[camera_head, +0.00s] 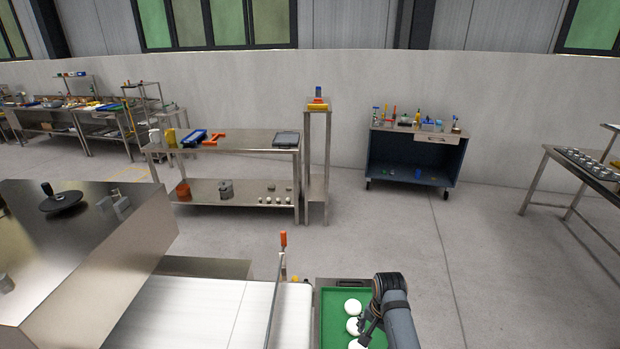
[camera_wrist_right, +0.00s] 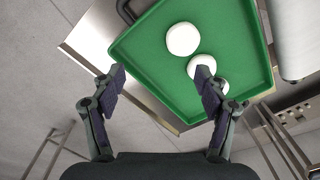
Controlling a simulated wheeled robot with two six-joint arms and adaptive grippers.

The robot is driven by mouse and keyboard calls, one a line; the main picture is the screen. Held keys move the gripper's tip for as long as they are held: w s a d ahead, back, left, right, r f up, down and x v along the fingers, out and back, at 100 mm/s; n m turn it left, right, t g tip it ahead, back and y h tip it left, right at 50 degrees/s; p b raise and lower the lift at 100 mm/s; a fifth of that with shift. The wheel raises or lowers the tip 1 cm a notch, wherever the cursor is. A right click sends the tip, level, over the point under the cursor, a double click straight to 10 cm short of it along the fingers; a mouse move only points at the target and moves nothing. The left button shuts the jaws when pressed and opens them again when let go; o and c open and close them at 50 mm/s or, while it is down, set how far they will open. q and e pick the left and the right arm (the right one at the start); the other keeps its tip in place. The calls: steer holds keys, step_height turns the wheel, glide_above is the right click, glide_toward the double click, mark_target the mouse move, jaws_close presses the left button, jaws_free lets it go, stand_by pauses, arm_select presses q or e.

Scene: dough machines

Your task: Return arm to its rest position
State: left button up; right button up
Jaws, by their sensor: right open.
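My right gripper (camera_head: 368,328) reaches in from the bottom of the head view over the right side of a green tray (camera_head: 330,322). In the right wrist view my right gripper (camera_wrist_right: 160,78) is open, with nothing between its fingers. The green tray (camera_wrist_right: 150,55) lies beyond the fingers there. White dough balls (camera_head: 352,306) lie on the tray in a rough row; they also show in the wrist view (camera_wrist_right: 183,39). One finger overlaps the lower balls in that view, and I cannot tell whether it touches them. My left gripper is not in view.
A white conveyor belt (camera_head: 205,312) runs left of the tray, beside a large steel machine (camera_head: 100,250). A thin upright rod with an orange top (camera_head: 283,240) stands at the belt's end. Open floor (camera_head: 500,270) lies to the right. A steel table (camera_head: 240,150) stands behind.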

steer(key=s+d+r+n+t, duration=0.1)
steer(key=s+d+r+n, duration=0.15)
steer(key=s, duration=0.45)
steer(key=s+d+r+n+t+h, duration=0.1)
steer(key=s+d+r+n, duration=0.1)
steer(key=s+n, duration=0.35)
steer(key=s+d+r+n+t, duration=0.1)
steer(key=s+d+r, duration=0.1)
steer(key=s, duration=0.7)
step_height(320, 180, down, 32)
steer(key=s+d+f+g+b, duration=0.1)
steer(key=s+d+b, duration=0.1)
steer(key=b, duration=0.5)
arm_select(q)
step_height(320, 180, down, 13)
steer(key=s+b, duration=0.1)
steer(key=b, duration=0.5)
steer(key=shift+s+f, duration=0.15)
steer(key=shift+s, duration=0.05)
arm_select(e)
steer(key=s+d+f+g, duration=0.1)
steer(key=s+f, duration=1.7)
steer(key=f, duration=0.4)
steer(key=shift+s+d+f, duration=0.15)
steer(key=shift+s+f, duration=0.1)
steer(key=shift+f, duration=0.15)
